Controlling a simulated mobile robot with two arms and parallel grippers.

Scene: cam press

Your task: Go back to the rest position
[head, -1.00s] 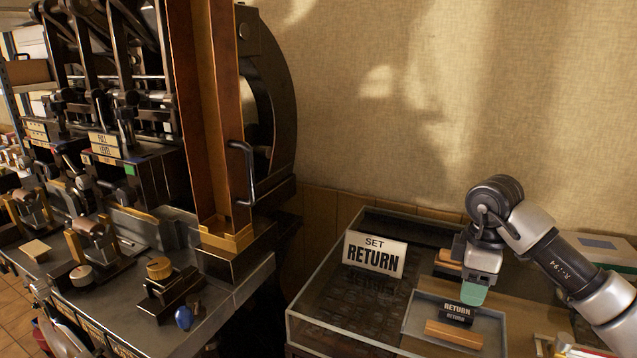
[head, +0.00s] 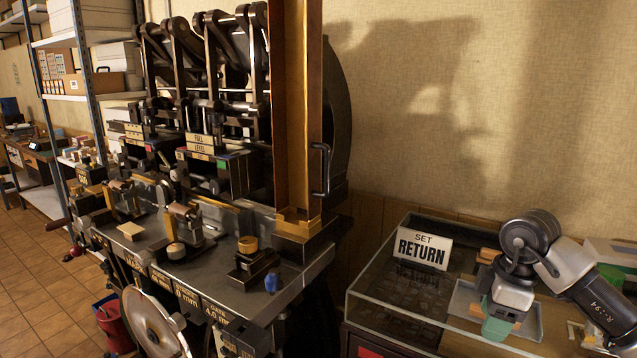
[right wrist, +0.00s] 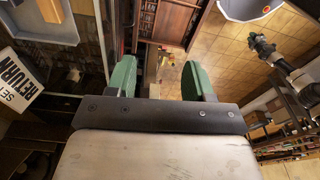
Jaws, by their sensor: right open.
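My right gripper (head: 497,325) is at the lower right of the head view, in front of the small return tray (head: 460,300) and the glass-sided case. In the right wrist view its two green fingers (right wrist: 160,82) stand wide apart with nothing between them. A white "SET RETURN" sign (head: 422,248) stands in the case, left of the gripper; it also shows at the left edge of the right wrist view (right wrist: 18,82). A dark and white arm with a greenish end (right wrist: 262,45), likely my left one, shows small in the right wrist view; its jaws are unclear.
The glass-sided case (head: 375,285) has raised walls close to my right gripper. The cam press (head: 300,130) stands left of it, with a bench (head: 215,275) and a large handwheel (head: 152,325). Tiled floor (head: 45,290) lies open at far left.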

